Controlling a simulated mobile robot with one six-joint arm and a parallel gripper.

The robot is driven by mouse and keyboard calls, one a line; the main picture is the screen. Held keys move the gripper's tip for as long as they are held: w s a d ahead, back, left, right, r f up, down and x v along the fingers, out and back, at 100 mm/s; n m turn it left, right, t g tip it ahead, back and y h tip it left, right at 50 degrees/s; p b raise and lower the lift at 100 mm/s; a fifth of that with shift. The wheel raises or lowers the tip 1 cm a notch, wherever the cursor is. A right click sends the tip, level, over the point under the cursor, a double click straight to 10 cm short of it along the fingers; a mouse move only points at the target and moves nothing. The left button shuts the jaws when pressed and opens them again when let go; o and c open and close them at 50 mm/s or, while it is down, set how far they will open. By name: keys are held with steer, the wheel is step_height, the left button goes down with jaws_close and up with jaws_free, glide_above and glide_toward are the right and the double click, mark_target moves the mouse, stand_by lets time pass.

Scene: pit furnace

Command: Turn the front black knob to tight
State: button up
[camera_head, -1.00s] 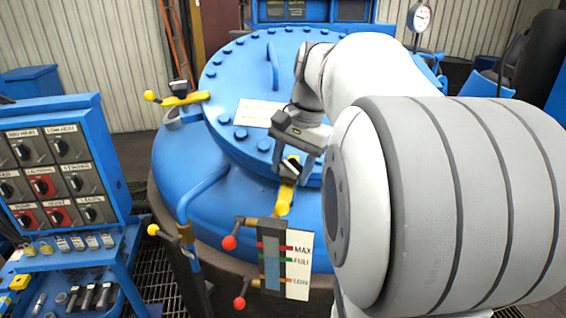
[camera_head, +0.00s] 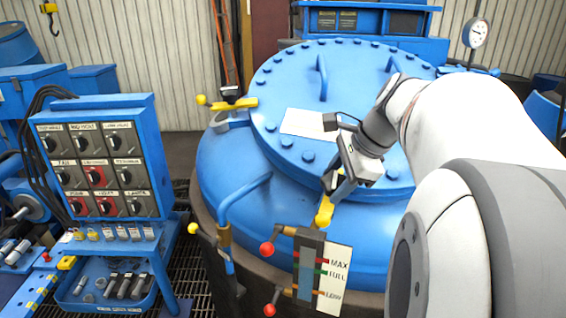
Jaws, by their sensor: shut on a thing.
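The front black knob (camera_head: 328,181) sits at the upper end of the front yellow clamp (camera_head: 325,211), at the near edge of the blue furnace lid (camera_head: 345,95). Only a little of it shows. My gripper (camera_head: 338,186) reaches down to it from the upper right and is shut on it. The fingers hide most of the knob, so its exact angle cannot be read.
Another yellow clamp with a black knob (camera_head: 231,92) is at the lid's left. A level gauge (camera_head: 318,270) with red-tipped handles stands in front. A switch panel (camera_head: 95,170) is at left. My arm covers the right side.

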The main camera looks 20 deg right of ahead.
steer(key=shift+m, duration=0.4)
steer(key=o, duration=1)
steer(key=shift+v, duration=3.9)
steer(key=shift+s, duration=0.1)
steer(key=shift+f, duration=0.1)
